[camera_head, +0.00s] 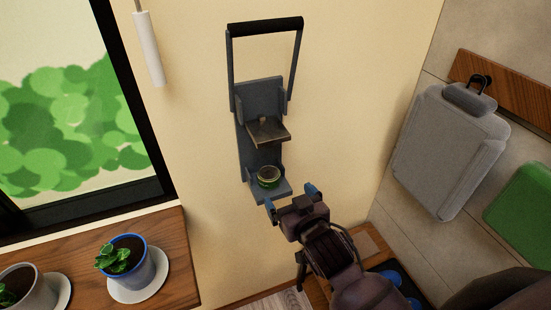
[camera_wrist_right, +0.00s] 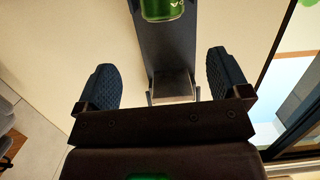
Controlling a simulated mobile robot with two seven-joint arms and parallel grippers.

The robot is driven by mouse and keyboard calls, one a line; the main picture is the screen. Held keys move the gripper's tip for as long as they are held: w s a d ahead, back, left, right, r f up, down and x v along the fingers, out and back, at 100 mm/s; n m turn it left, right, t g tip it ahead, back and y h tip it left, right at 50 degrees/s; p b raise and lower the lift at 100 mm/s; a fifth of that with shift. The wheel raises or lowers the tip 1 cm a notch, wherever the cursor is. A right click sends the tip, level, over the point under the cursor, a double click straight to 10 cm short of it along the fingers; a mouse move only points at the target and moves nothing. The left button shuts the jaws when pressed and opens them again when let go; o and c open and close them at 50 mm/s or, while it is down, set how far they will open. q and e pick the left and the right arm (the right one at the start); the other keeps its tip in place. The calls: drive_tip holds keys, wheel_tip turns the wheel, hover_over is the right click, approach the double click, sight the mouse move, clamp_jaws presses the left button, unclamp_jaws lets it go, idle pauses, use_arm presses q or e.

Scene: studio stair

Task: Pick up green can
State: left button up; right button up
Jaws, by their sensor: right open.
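The green can (camera_head: 268,177) stands on the lower ledge of a grey wall-mounted can crusher (camera_head: 262,152). In the right wrist view the can (camera_wrist_right: 163,9) shows at the top edge, partly cut off, with the crusher (camera_wrist_right: 168,55) below it. My right gripper (camera_head: 292,198) is open, just below and to the right of the can in the head view. Its two blue fingers are apart with nothing between them, and the can lies beyond the fingertips (camera_wrist_right: 168,82). My left gripper is not in view.
The crusher has a black handle bar (camera_head: 265,27) raised at its top and a plate (camera_head: 268,131) above the can. A wooden sill (camera_head: 185,260) at left holds potted plants (camera_head: 127,260). Grey and green bags (camera_head: 450,150) hang at right. The wall around the crusher is bare.

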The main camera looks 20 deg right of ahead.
sight(270, 175)
drive_tip(key=shift+m, duration=0.3)
drive_tip(key=shift+w+a+f+p, duration=0.2)
drive_tip(key=shift+w+f, duration=0.1)
drive_tip(key=shift+w, duration=1.25)
drive_tip(key=shift+w+a+f+p, duration=0.15)
drive_tip(key=shift+w+f+p, duration=0.15)
drive_tip(key=shift+w, duration=1.2)
drive_tip(key=shift+w+a+f+p, duration=0.15)
drive_tip(key=shift+w+f, duration=0.2)
drive_tip(key=shift+w, duration=1.2)
drive_tip(key=shift+w+f, duration=0.2)
drive_tip(key=shift+w, duration=0.4)
drive_tip(key=c, duration=1.1)
drive_tip(key=shift+o, duration=0.2)
drive_tip(key=shift+r, duration=0.1)
